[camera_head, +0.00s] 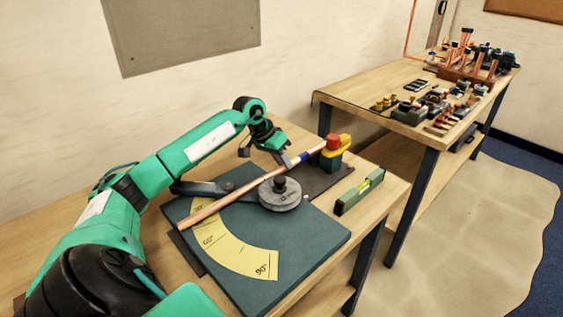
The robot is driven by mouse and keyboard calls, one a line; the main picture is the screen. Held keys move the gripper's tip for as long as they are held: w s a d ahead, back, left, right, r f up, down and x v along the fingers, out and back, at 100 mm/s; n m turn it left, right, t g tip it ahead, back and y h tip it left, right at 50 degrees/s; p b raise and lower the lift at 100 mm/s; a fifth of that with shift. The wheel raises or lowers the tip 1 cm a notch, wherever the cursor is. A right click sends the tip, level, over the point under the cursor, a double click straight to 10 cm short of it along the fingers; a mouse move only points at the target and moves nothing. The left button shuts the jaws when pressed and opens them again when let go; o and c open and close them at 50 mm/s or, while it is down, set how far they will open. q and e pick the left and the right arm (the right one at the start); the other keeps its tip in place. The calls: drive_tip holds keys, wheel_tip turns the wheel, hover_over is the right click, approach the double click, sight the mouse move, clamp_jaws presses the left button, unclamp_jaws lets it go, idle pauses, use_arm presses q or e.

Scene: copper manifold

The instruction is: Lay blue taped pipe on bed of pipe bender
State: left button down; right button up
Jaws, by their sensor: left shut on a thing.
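The copper pipe (235,199) with a band of blue tape (306,157) near its far right end runs diagonally over the pipe bender's teal bed (318,237). It passes just behind the bender's grey round former (280,196). I cannot tell whether it touches the bed along its length. My left gripper (286,161) is shut on the pipe just left of the blue tape. The pipe's far end reaches a red, yellow and green block (333,152) and is partly hidden there. My right gripper is not in view.
A yellow angle scale (234,247) lies on the bed. A grey lever (205,188) lies left of the former. A green spirit level (359,191) lies on the bench at right. A second bench (365,97) holds fittings, tools and copper pipework.

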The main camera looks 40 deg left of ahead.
use_arm(q)
drive_tip(key=shift+w, duration=0.1)
drive_tip(key=c, duration=0.9)
unclamp_jaws()
drive_tip(key=shift+r+p, duration=0.45)
drive_tip(key=shift+r, duration=1.05)
drive_tip(key=shift+r+p, duration=0.75)
drive_tip(key=shift+r, duration=1.25)
drive_tip(key=shift+r, duration=0.1)
